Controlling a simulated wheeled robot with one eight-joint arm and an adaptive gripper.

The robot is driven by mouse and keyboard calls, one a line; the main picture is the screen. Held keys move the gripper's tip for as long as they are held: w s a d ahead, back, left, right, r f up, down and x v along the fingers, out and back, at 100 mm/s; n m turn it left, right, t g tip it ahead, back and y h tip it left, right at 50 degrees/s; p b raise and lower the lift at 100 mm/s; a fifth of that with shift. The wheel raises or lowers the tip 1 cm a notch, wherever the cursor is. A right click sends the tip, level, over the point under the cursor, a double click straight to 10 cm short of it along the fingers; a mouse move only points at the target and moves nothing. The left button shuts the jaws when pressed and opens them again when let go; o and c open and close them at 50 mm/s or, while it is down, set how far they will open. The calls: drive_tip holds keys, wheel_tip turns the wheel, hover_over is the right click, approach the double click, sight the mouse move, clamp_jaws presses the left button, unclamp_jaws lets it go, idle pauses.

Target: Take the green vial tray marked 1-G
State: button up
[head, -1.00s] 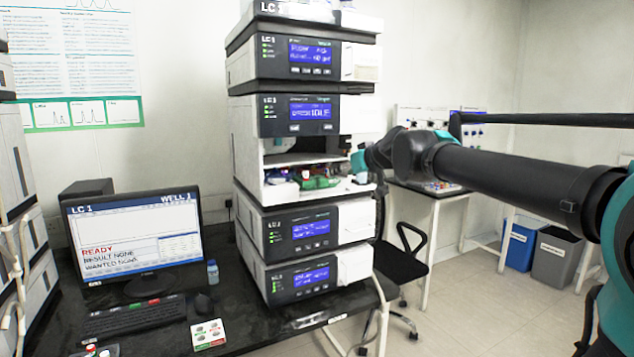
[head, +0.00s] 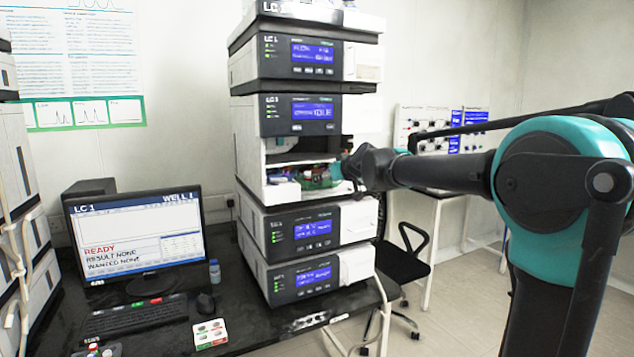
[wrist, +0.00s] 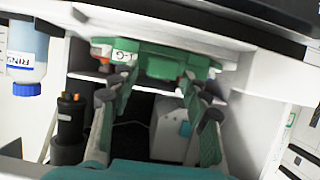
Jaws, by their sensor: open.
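In the head view the tray (head: 316,180) sits in the open bay of the instrument stack. My gripper (wrist: 157,84) is open, with its two green and grey fingers spread below and in front of the tray in the wrist view. I cannot tell whether the fingertips touch it. In the head view my gripper (head: 345,170) is at the bay's right side, partly hidden by my arm.
In the wrist view a bottle marked RINS (wrist: 27,58) hangs at the left and a dark cylinder (wrist: 70,125) stands below it. White bay walls are close on both sides. A monitor (head: 135,232) and keyboard (head: 134,317) stand on the bench left of the stack.

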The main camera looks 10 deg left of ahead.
drive_tip(key=shift+w+a+f, duration=0.1)
drive_tip(key=shift+w+a, duration=0.05)
drive_tip(key=shift+w, duration=0.05)
drive_tip(key=shift+c, duration=0.5)
drive_tip(key=c, duration=1)
